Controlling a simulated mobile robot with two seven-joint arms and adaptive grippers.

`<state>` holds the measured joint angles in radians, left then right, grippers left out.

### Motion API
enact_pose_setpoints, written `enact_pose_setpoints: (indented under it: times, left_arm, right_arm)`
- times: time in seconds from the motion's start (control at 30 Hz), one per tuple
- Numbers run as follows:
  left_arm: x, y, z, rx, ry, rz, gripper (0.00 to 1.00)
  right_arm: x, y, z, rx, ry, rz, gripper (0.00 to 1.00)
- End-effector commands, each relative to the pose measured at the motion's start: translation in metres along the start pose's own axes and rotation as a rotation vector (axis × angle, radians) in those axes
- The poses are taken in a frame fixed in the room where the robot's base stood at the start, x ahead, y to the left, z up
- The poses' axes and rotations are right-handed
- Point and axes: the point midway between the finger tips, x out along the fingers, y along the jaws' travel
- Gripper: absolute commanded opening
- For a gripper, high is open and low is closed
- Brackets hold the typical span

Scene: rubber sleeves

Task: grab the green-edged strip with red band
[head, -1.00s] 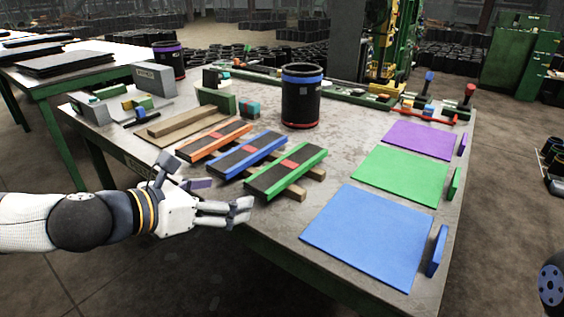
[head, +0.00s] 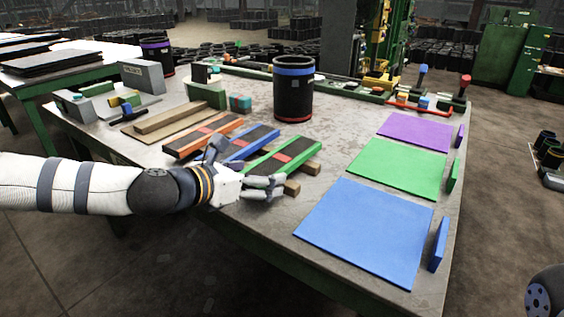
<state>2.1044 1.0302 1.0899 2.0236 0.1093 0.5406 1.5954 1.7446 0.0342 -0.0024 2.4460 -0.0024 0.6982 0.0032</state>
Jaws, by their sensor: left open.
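The green-edged strip (head: 295,151) is dark with bright green long edges and a red band across its middle. It lies tilted across wooden slats near the table's front edge, rightmost of three similar strips. My left gripper (head: 272,187) is open at the strip's near end and hides that end. I cannot tell whether the fingers touch the strip. The blue-edged strip (head: 262,134) lies just left of it, partly behind my gripper. The orange-edged strip (head: 208,134) lies further left. My right gripper is not in view.
Blue (head: 365,230), green (head: 395,168) and purple (head: 415,131) mats lie on the right, each with an upright tab beside it. A black cylinder with a blue band (head: 293,90) stands behind the strips. Bare table (head: 335,145) lies between strips and mats.

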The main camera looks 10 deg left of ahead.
Motion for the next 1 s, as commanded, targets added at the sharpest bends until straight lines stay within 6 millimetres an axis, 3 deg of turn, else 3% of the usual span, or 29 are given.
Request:
enact_pose_setpoints:
  times: [0.03, 0.27, 0.53, 0.67, 0.77, 1.0]
  left_arm:
    - [0.0, 0.0, 0.001, 0.0, -0.001, 0.0, 0.82]
    - [-0.001, 0.0, 0.0, 0.0, 0.0, 0.0, 0.3]
    - [-0.001, 0.0, 0.001, 0.001, -0.001, 0.0, 0.29]
    - [-0.005, 0.0, 0.012, 0.003, -0.005, 0.0, 0.29]
    - [-0.014, 0.0, 0.034, 0.005, -0.012, 0.001, 0.29]
    - [-0.05, -0.001, 0.116, 0.012, -0.025, 0.004, 0.29]
  right_arm:
    - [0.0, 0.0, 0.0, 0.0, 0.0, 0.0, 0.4]
    - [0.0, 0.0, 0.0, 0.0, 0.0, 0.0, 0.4]
    - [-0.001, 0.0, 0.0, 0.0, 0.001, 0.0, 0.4]
    - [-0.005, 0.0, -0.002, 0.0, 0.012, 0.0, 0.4]
    - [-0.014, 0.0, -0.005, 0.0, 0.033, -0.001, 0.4]
    - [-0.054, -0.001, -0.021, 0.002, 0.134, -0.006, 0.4]
